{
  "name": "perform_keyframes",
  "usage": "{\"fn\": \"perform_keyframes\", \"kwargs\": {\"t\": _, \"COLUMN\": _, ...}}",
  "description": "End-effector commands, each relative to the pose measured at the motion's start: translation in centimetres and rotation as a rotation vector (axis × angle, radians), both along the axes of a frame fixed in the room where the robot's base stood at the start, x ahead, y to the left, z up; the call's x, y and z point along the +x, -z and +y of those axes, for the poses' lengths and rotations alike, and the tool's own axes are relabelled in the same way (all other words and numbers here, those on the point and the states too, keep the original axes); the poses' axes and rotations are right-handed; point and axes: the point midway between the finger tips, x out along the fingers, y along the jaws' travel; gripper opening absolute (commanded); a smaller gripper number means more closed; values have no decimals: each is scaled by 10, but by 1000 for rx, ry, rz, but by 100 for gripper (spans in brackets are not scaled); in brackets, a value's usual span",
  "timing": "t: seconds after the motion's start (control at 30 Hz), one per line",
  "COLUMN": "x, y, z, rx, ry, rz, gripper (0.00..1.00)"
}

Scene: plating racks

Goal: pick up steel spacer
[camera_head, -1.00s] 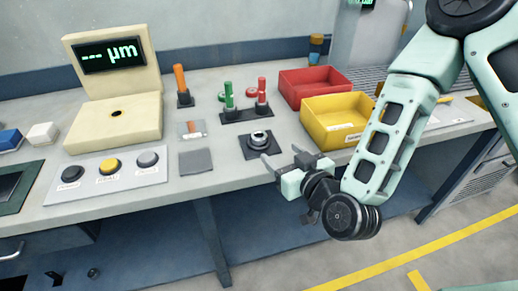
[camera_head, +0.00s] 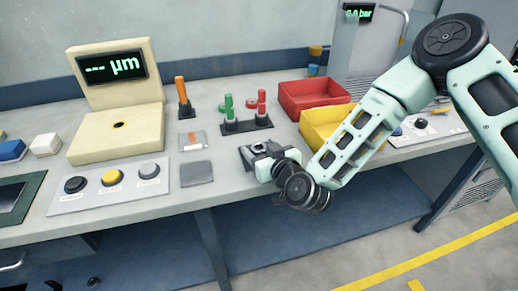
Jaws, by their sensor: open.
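The steel spacer (camera_head: 260,147) is a small grey metal ring on a dark square mat (camera_head: 246,167) near the front of the bench. In the head view it is now mostly hidden by my gripper. My gripper (camera_head: 257,152) is open and low at the mat, with its fingers around or just above the spacer. I cannot tell whether the fingers touch it.
Behind the mat stands a peg rack (camera_head: 246,125) with green and red pegs and rings. A red bin (camera_head: 306,96) and a yellow bin (camera_head: 322,125) stand to the right. A grey pad (camera_head: 196,173), a button panel (camera_head: 110,188) and a beige gauge (camera_head: 117,132) lie left.

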Motion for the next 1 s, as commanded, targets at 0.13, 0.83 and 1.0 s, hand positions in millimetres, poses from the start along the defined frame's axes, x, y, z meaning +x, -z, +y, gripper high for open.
{"fn": "perform_keyframes", "kwargs": {"t": 0.13, "x": 0, "y": 0, "z": 0, "rx": 0, "ry": 0, "rz": 0, "gripper": 65}}
{"fn": "perform_keyframes", "kwargs": {"t": 0.83, "x": 0, "y": -14, "z": 0, "rx": 1, "ry": 0, "rz": -4, "gripper": 9}}
{"fn": "perform_keyframes", "kwargs": {"t": 1.0, "x": 0, "y": -38, "z": 0, "rx": 1, "ry": 0, "rz": -6, "gripper": 9}}
